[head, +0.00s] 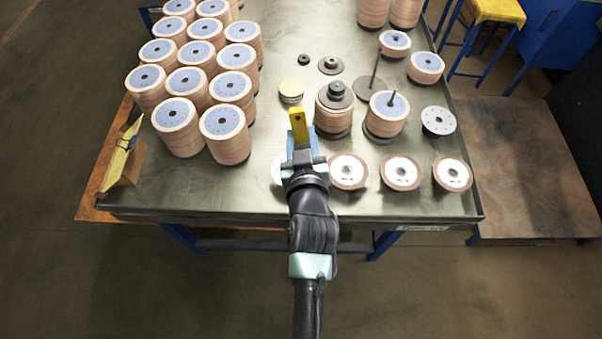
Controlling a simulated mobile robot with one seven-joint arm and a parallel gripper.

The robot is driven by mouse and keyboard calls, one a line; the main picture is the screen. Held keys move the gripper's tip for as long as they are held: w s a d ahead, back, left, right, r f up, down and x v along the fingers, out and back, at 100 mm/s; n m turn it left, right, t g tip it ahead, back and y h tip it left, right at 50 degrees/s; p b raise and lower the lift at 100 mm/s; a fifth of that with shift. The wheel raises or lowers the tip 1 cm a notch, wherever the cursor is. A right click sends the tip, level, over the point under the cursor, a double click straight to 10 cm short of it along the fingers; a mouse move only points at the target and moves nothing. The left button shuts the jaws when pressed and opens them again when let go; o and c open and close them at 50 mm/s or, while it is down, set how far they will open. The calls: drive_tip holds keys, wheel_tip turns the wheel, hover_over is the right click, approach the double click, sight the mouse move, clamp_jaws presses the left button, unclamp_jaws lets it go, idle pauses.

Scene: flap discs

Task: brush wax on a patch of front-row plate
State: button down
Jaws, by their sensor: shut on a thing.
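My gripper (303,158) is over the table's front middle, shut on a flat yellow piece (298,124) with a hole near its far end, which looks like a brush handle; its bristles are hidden. Front-row plates with pale centres and brown rims lie to the right: one close beside my gripper (347,170), a middle one (400,173) and a right one (453,174). Another pale plate (277,170) is mostly hidden behind my gripper on the left. A round tin with a yellow top (291,87), possibly the wax, stands just beyond the yellow piece.
Stacks of blue-topped discs (183,82) fill the table's left side. Disc stacks on spindles (386,112) and (335,110) stand behind the front row. A grey perforated plate (438,121) lies at right. A yellow box (122,153) sits at the left edge. Bare table (230,195) shows front left.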

sight(300, 144)
drive_tip(key=shift+w+a+r, duration=0.25)
drive_tip(key=shift+w+r, duration=0.3)
drive_tip(key=shift+w, duration=0.05)
wheel_tip(300, 144, down, 5)
drive_tip(key=b, duration=0.4)
drive_tip(key=shift+d, duration=0.1)
